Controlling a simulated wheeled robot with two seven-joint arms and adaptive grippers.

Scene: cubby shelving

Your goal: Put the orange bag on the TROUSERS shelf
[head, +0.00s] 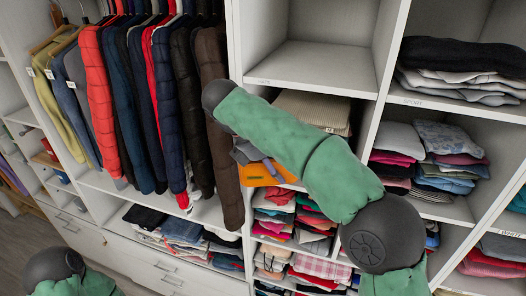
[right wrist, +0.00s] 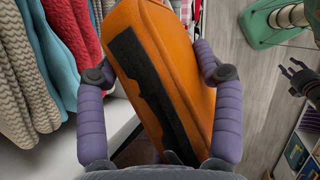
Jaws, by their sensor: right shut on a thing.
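The orange bag (head: 262,175) is in front of the shelving, just right of the hanging jackets, partly covered by my right gripper (head: 250,153). In the right wrist view the orange bag (right wrist: 165,60) fills the space between the purple fingers, with a dark strip along its face. My right gripper (right wrist: 160,75) is shut on it. No label that I can read says TROUSERS. Folded jeans-like clothes (head: 180,232) lie in the low compartment under the jackets. A dark hand-like part (right wrist: 297,78) shows small at the right of the wrist view; its finger state is unclear.
A row of hanging jackets (head: 150,100) is at the left. An empty compartment (head: 320,65) is at the top middle. Compartments of folded clothes (head: 430,160) fill the right, one labelled SPORT. White drawers (head: 160,262) are below. My right arm hides part of the middle shelves.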

